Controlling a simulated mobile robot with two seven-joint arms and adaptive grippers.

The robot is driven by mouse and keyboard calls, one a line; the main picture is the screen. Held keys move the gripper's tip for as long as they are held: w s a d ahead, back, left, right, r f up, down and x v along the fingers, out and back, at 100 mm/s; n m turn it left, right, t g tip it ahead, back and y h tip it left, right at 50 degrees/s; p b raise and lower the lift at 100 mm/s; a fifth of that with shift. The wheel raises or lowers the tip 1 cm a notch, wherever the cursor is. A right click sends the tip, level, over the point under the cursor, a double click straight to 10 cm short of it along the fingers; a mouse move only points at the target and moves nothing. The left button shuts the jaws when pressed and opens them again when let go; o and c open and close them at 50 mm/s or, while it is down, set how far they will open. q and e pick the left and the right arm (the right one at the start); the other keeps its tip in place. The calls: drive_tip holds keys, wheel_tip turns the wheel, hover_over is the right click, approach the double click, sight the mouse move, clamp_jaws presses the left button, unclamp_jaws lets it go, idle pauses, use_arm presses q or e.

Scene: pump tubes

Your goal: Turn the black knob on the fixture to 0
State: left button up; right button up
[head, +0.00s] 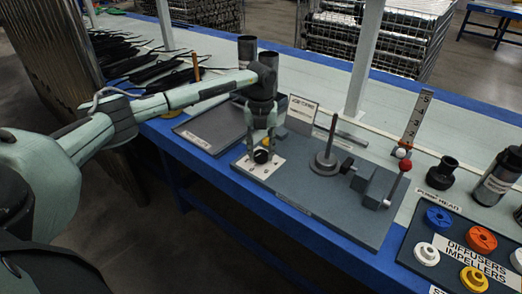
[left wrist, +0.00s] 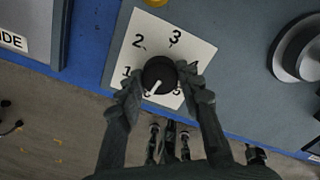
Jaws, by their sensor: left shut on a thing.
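The black knob (left wrist: 158,74) sits on a white square dial plate (left wrist: 190,45) with printed numbers; 1, 2 and 3 read clearly in the left wrist view. In the head view the left gripper (head: 262,150) reaches down over the plate (head: 268,172) at the fixture's left end. My right gripper is not in view.
A dark tray (head: 212,128) lies behind on the left. A board of coloured impellers (head: 470,240) lies at the right. The blue table edge runs along the front.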

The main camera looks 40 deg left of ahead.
sight(261, 153)
use_arm(q)
drive_tip(key=shift+n, duration=0.8)
drive_tip(key=o, duration=1.2)
drive_tip(key=shift+c, duration=0.2)
wheel_tip(261, 153, up, 12)
